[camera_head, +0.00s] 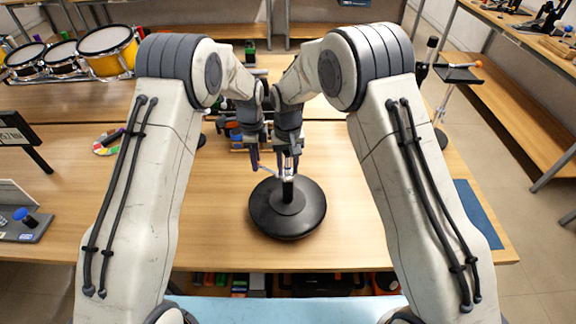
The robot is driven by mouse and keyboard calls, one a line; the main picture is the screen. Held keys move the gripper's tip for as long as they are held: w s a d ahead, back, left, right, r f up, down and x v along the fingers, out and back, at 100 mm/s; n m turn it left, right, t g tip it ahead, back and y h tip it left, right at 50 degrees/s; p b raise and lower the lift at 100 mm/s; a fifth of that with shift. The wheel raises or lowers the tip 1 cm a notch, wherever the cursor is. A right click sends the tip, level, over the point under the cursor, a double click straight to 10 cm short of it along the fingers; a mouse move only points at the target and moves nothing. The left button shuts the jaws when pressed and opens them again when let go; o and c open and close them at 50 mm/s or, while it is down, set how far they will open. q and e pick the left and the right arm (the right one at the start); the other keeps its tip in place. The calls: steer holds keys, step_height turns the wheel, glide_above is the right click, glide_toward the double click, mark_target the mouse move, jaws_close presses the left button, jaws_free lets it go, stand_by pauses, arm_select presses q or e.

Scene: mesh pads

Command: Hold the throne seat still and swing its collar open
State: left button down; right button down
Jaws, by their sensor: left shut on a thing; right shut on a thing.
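The throne seat (266,222) is a round black disc lying on the wooden table, with a raised hub and a short black post (288,190) standing up from its middle. A small silvery collar (287,177) sits at the top of the post. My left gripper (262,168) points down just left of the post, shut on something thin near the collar. My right gripper (290,165) is right above the post, shut on a part at the collar. The fingertips crowd together, so exactly which part each one grips is hard to make out.
Yellow drums (108,52) stand at the back left. A round multicoloured pad (108,142) lies on the table's left side. Small items clutter the table behind my grippers. A blue mat (474,212) lies at the right edge. The table around the seat is clear.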

arm_select(q)
steer(key=shift+w+d, duration=0.25)
steer(key=shift+w, duration=0.25)
arm_select(e)
steer(key=shift+s, duration=0.1)
arm_select(q)
steer(key=c, duration=0.5)
jaws_free()
steer(key=shift+c, duration=0.2)
steer(key=shift+r, duration=0.1)
